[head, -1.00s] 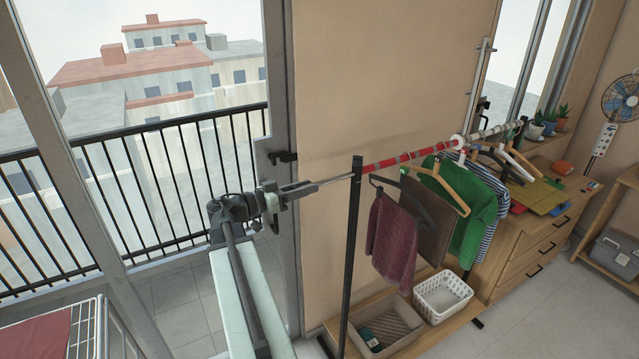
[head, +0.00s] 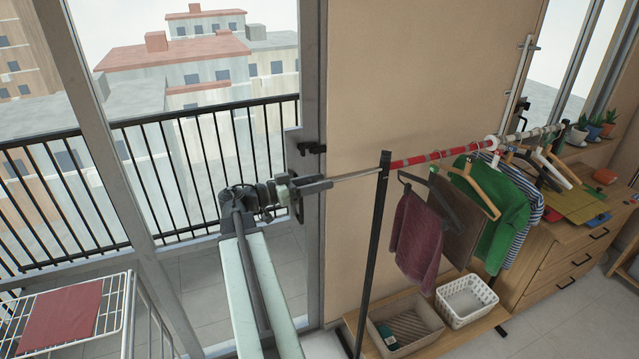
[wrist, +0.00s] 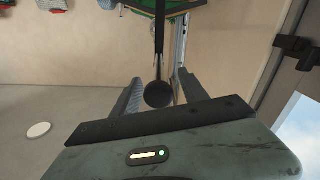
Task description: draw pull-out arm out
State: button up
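The pull-out arm (head: 357,174) is a thin metal rod. It sticks out to the left from the end of the red-and-grey striped clothes rail (head: 432,158), at the black upright post (head: 374,235). My gripper (head: 328,184) is at the rod's left end, in front of the door frame. The rod behind the knob is largely hidden in that view.
Clothes on hangers, including a maroon towel (head: 412,235) and a green top (head: 495,215), hang from the rail. Two baskets stand below. A wire drying rack (head: 128,310) is at lower left. A black door latch (head: 312,148) is close behind my gripper.

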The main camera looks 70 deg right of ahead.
jog(key=shift+s, duration=0.1)
jog(key=v, duration=0.7)
jog(key=shift+w+a, duration=0.25)
jog(key=shift+w, duration=0.05)
